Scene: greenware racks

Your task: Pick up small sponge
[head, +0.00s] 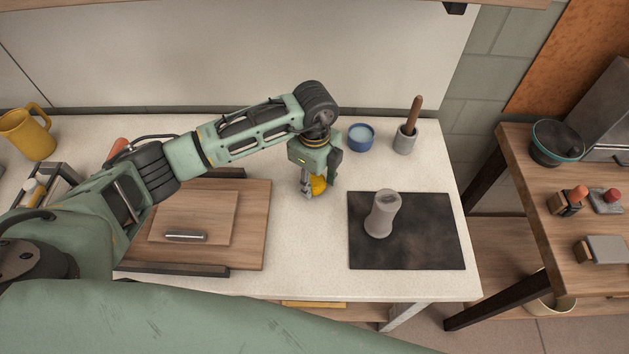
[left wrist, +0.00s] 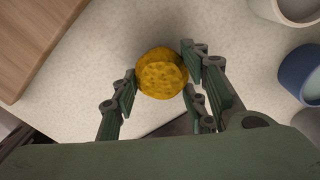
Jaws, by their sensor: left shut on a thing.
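The small sponge (head: 319,185) is round and yellow, and it is over the white worktop between the wooden boards and the dark mat. My left gripper (head: 315,187) points down with its fingers on either side of it. In the left wrist view the porous sponge (left wrist: 162,73) sits between the fingertips of the left gripper (left wrist: 160,82), which is shut on it. I cannot tell whether the sponge touches the worktop. My right gripper is not in view.
A grey waisted vessel (head: 381,214) stands on the dark mat (head: 440,245). A blue bowl (head: 361,137) and a grey pot with a wooden-handled tool (head: 405,140) stand behind. Stacked wooden boards (head: 255,230) lie left. A side table (head: 540,190) stands right, beyond a gap.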

